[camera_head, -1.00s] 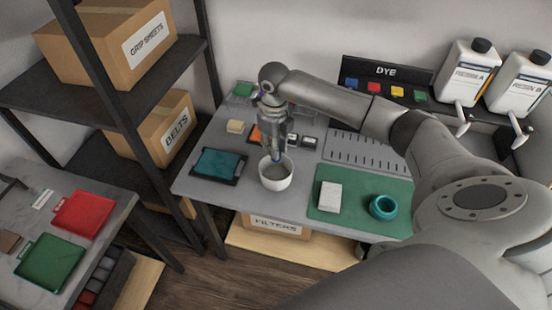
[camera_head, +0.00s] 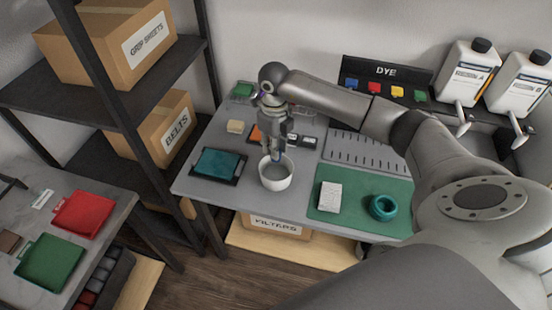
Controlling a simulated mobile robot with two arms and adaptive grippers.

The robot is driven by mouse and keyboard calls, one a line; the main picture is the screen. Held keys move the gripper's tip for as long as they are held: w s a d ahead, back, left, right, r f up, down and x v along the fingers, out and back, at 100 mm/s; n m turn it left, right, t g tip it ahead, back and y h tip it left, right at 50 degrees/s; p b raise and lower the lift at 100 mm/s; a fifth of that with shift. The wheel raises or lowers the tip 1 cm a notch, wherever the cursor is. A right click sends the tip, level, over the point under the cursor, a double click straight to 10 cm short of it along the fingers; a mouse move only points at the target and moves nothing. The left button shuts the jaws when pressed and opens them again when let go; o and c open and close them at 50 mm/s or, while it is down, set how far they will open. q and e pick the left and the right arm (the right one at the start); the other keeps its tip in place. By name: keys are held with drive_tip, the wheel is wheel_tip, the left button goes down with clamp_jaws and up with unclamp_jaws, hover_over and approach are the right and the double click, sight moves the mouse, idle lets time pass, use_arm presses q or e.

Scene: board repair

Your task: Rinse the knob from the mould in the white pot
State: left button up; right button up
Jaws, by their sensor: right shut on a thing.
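The white pot (camera_head: 277,180) stands on the grey workbench, with its open top up. My right gripper (camera_head: 275,150) points down over the pot's far rim, and its tips reach the pot's opening. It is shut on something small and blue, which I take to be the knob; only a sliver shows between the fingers. Whether the knob touches what is inside the pot cannot be told. The mould cannot be made out for certain. My left gripper is not in view.
A teal pad on a dark tray (camera_head: 242,170) lies left of the pot. A green mat (camera_head: 350,211) on the right bears a white block (camera_head: 330,197) and a teal ring (camera_head: 383,207). Resin jugs (camera_head: 463,72) and a dye rack (camera_head: 388,73) stand behind. Shelves are at left.

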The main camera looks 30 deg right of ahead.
idle(0.4)
drive_tip(key=shift+r+p, duration=1.25)
drive_tip(key=shift+r, duration=0.8)
